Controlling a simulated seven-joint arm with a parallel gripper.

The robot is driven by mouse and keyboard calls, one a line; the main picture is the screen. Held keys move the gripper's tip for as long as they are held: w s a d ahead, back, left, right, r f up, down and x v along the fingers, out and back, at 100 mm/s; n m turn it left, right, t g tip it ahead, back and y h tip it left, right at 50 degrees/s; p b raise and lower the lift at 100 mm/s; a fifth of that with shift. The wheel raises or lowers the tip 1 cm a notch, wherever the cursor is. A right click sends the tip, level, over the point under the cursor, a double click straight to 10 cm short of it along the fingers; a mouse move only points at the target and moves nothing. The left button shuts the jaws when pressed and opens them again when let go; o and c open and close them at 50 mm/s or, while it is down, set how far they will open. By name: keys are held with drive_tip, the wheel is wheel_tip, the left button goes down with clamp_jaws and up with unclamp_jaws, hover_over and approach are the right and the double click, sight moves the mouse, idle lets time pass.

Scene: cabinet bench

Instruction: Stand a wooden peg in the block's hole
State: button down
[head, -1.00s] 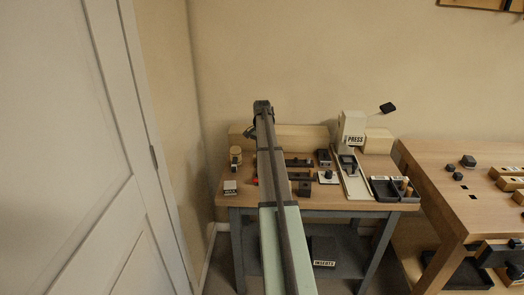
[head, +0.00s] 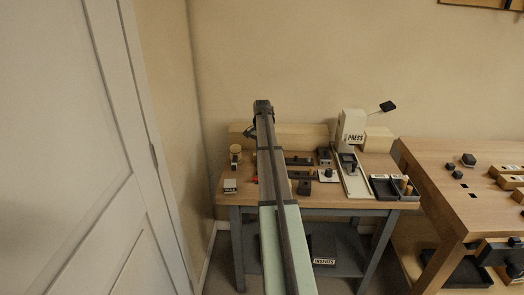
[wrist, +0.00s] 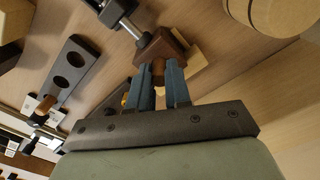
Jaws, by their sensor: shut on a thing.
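My gripper (wrist: 159,82) shows in the wrist view, its two blue fingers closed on a short brown wooden piece (wrist: 158,68) that looks like a peg. A dark reddish-brown block (wrist: 162,45) sits right beyond the fingertips, its corner toward me. I cannot tell whether the held piece is in a hole of this block or only in front of it. A metal rod with a dark end (wrist: 130,27) reaches close to the block. In the head view my arm hides the gripper and the block.
In the wrist view a grey plate with round holes (wrist: 72,67) lies at left, and a round wooden thing (wrist: 265,12) is at top right. In the head view the white press (head: 351,126) stands at the bench's back, and a dark tray (head: 384,188) lies at right.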

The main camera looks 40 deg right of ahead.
drive_tip(key=c, duration=0.8)
unclamp_jaws()
drive_tip(key=shift+r, duration=3.45)
